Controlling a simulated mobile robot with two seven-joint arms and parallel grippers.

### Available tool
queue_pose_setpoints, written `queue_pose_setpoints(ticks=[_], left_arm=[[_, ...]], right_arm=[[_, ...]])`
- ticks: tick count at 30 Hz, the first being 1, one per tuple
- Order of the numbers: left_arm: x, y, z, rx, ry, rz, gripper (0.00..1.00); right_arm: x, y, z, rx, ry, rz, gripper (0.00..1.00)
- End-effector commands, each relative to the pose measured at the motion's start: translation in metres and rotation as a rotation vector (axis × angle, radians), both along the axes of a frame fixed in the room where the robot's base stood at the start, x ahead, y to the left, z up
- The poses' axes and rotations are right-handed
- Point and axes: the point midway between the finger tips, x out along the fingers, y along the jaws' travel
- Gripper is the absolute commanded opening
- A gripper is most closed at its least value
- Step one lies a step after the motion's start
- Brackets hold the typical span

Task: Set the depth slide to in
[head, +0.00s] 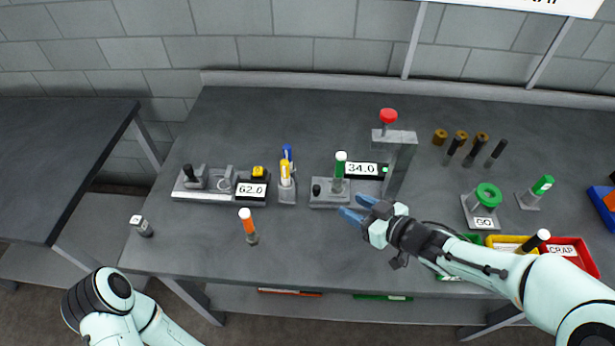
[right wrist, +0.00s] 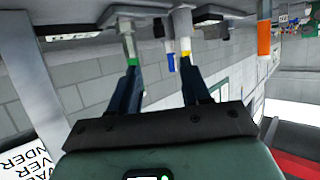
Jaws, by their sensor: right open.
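I cannot tell for certain which part is the depth slide. A grey base with a small black knob (head: 316,190) and an upright green part with a white top (head: 339,172) stands beside the 34.0 display (head: 361,170). My right gripper (head: 354,208) is open and empty, just in front and to the right of that base. In the right wrist view the picture is upside down, and the green part (right wrist: 130,48) shows beyond one of the spread fingers (right wrist: 158,75). Part of my left arm shows at the lower left of the head view; its gripper is out of frame.
A red-topped press (head: 388,117) stands behind my right gripper. Left are a holder with yellow and blue tools (head: 287,182), a 62.0 gauge (head: 251,190) and an orange tool (head: 247,225). Right are a green ring gauge (head: 487,195) and a red scrap bin (head: 580,262).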

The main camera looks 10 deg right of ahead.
Motion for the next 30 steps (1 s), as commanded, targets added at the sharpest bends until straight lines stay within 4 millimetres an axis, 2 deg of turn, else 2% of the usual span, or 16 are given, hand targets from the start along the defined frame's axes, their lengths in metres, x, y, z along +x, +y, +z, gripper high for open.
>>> queue_pose_setpoints(ticks=[7, 15, 21, 30], left_arm=[[-0.005, 0.000, -0.009, 0.000, 0.007, 0.000, 0.43], [-0.012, 0.000, -0.022, 0.000, 0.013, 0.000, 0.43], [-0.013, 0.000, -0.026, -0.001, 0.015, -0.001, 0.43], [-0.013, 0.000, -0.027, -0.001, 0.015, 0.000, 0.43]], right_arm=[[0.020, 0.012, -0.013, 0.001, 0.003, 0.003, 0.47], [0.067, 0.039, -0.035, 0.003, 0.003, 0.004, 0.47], [0.094, 0.053, -0.046, 0.001, 0.002, 0.001, 0.47], [0.108, 0.060, -0.052, 0.000, 0.000, 0.000, 0.47]])
